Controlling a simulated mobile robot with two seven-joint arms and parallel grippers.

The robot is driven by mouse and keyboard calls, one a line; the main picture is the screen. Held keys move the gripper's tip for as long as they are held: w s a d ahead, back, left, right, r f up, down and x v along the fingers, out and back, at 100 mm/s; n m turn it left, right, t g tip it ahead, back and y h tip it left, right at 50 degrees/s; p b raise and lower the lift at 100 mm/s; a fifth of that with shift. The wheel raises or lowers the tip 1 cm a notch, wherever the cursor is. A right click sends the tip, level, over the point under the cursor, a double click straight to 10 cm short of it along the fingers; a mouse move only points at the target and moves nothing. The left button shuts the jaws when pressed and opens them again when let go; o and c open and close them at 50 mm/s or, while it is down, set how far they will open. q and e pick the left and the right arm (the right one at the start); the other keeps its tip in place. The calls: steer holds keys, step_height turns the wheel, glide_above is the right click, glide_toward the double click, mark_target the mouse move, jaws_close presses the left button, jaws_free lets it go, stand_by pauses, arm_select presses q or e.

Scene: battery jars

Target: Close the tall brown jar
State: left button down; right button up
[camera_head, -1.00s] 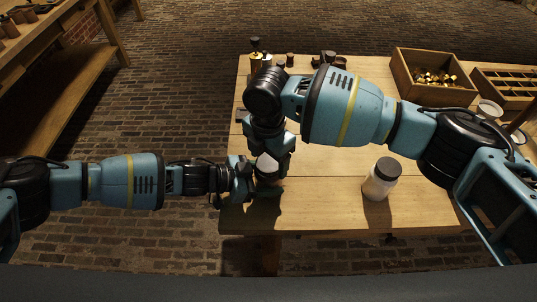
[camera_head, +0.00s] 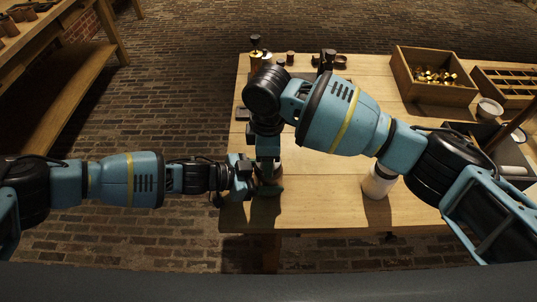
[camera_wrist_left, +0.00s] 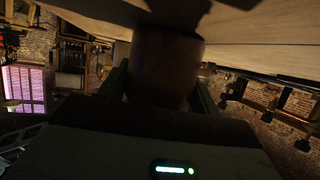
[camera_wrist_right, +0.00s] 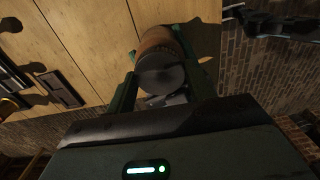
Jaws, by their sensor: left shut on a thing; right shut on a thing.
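The tall brown jar (camera_wrist_right: 155,42) shows in the right wrist view with a round dark lid (camera_wrist_right: 161,78) at its near end. My right gripper (camera_wrist_right: 158,88) is shut on the lid, one finger on each side. In the left wrist view the brown jar body (camera_wrist_left: 165,65) sits between the fingers of my left gripper (camera_wrist_left: 160,95), which is shut on it. In the head view my left gripper (camera_head: 268,188) comes in from the left at the table's front left corner. My right gripper (camera_head: 267,168) points down above it. Both mostly hide the jar there. I cannot tell how tightly the lid is seated.
A white jar (camera_head: 378,185) stands right of the grippers, its top hidden by my right arm. A wooden crate with brass pieces (camera_head: 435,76) and a divided tray (camera_head: 505,85) are at the back right. Small items (camera_head: 290,58) line the back edge. The table (camera_head: 325,180) between is clear.

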steer(key=shift+m, duration=1.2)
steer(key=o, duration=1.2)
steer(key=shift+c, duration=0.2)
step_height(320, 180, up, 12)
arm_select(q)
steer(key=shift+c, duration=1.3)
jaws_free()
